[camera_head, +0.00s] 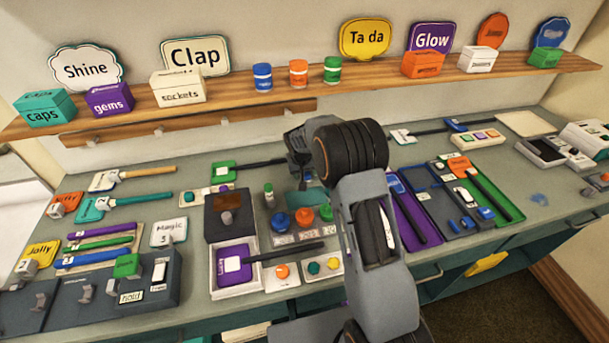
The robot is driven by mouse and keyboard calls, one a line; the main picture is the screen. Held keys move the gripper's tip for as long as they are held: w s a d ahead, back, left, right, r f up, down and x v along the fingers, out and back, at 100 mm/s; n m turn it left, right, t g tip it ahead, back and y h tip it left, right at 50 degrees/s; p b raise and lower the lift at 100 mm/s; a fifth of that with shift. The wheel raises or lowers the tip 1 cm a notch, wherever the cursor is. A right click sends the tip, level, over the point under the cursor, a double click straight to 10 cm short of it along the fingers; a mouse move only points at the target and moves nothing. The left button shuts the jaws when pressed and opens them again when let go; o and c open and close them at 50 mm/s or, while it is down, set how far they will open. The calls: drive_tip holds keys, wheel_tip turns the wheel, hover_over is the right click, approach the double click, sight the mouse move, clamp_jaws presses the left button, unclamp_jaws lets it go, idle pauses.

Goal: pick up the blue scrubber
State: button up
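I cannot tell for certain which thing is the blue scrubber. One blue-headed tool (455,125) with a dark handle lies at the back right of the counter. Another blue-headed tool (396,184) with a black handle lies on a purple tray (408,232), right of my arm. My gripper (300,160) is over the middle back of the counter, apart from all of these. Its fingers are dark and small, so their opening is unclear. My arm hides part of the counter's middle.
A wooden shelf (220,90) with boxes, jars and signs runs along the wall above the counter. A green-headed tool (223,171) lies near my gripper. Boxes and trays crowd the left and middle. Some bare counter (505,235) shows at the right.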

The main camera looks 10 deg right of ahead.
drive_tip(key=c, duration=0.7)
drive_tip(key=shift+r, duration=0.45)
wheel_tip(320, 180, up, 2)
drive_tip(key=shift+r, duration=0.1)
drive_tip(key=s+r+b, duration=0.1)
drive_tip(key=s+r, duration=0.2)
drive_tip(key=s, duration=0.1)
drive_tip(key=s+d+r+b, duration=0.1)
drive_tip(key=s+r, duration=0.2)
drive_tip(key=s, duration=0.2)
drive_tip(key=s+r+b, duration=0.1)
drive_tip(key=s+r, duration=0.3)
drive_tip(key=s, duration=0.1)
drive_tip(key=shift+d+b, duration=0.4)
